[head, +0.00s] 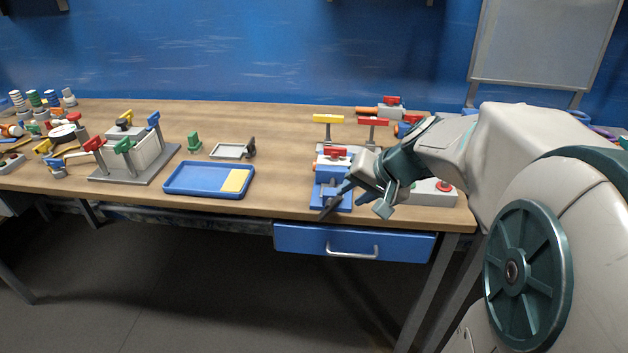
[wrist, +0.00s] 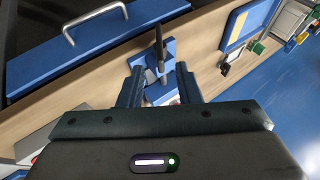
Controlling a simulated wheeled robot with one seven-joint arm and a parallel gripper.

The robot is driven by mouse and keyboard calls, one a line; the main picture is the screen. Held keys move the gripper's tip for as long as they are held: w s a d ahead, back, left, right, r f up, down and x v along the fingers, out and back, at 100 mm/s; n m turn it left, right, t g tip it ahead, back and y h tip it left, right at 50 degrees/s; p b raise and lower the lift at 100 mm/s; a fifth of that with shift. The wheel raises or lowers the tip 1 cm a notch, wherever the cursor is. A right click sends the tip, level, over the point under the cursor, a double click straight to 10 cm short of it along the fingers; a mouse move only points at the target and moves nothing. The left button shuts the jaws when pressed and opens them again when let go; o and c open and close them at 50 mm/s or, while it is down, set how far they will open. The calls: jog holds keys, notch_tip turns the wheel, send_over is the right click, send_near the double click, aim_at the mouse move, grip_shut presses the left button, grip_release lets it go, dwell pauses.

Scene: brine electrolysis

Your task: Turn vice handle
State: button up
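The blue vice (head: 330,188) stands at the front edge of the bench, above the blue drawer. Its dark grey bar handle (head: 328,208) sticks out at the front. My gripper (head: 362,200) is just right of the vice, reaching in from the right, with its fingers apart. In the wrist view my gripper (wrist: 158,69) has one finger on each side of the vice (wrist: 168,48) and the lower end of the handle (wrist: 158,45). A gap shows between the fingers and the handle. The vice's lower part is partly hidden by the gripper body.
The blue drawer (head: 350,243) is closed under the bench edge. A grey box with a red button (head: 443,187) stands right of my gripper. Red and yellow handled parts (head: 329,119) stand behind the vice. A blue tray (head: 208,180) lies left, with bare bench between.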

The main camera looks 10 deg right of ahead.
aim_at(337, 204)
jog(key=b+x, duration=0.1)
jog(key=x, duration=0.9)
jog(key=shift+a, duration=0.1)
grip_shut()
